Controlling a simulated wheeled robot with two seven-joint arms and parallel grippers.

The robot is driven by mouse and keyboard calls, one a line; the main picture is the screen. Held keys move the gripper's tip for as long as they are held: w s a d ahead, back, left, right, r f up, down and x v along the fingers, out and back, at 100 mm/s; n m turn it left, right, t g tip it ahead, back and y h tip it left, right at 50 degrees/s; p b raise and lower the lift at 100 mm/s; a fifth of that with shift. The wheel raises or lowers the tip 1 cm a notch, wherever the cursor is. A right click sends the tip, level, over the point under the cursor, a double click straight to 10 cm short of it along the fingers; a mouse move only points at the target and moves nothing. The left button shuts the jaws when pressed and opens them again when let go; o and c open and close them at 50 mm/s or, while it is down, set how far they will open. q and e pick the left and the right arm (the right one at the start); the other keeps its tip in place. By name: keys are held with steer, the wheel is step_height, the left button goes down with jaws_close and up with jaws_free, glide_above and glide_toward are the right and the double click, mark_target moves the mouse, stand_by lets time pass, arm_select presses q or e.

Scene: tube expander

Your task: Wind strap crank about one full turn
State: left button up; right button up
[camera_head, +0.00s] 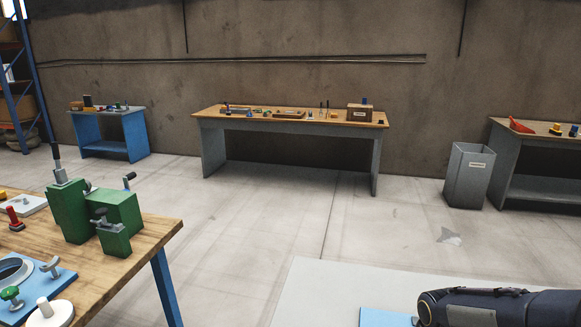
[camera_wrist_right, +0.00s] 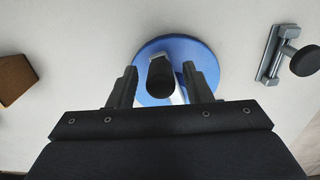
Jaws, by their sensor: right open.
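In the right wrist view, a black cylindrical handle (camera_wrist_right: 160,78) stands over a round blue disc (camera_wrist_right: 205,62), with a pale grey bar beside the handle; this looks like the strap crank. My right gripper (camera_wrist_right: 160,69) is open, one finger on each side of the handle with gaps showing. I cannot tell how deep the handle sits between the fingers. In the head view, only part of my right arm shows at the lower right, and its gripper and the crank are out of frame. My left gripper is not in view.
A grey clamp-like piece with a black knob (camera_wrist_right: 304,60) is right of the disc; a brown block (camera_wrist_right: 14,78) is left. In the head view, a green machine (camera_head: 108,222) stands on the wooden bench at left. Benches and a grey bin (camera_head: 468,180) line the back; open floor lies between.

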steer(key=shift+r+p, duration=2.85)
steer(key=shift+r, duration=0.7)
steer(key=shift+s+r, duration=0.25)
steer(key=shift+r, duration=0.05)
steer(key=s+a+r+t+y, duration=0.2)
steer(key=s+r, duration=0.3)
steer(key=s, duration=0.3)
steer(key=s+a+r+n+t+y, duration=0.1)
steer(key=s+a+r+t, duration=0.2)
steer(key=s, duration=0.5)
step_height(320, 180, up, 2)
steer(key=shift+s+a+r+t+y, duration=0.2)
steer(key=shift+a+r+t+y, duration=0.15)
steer(key=shift+a, duration=0.2)
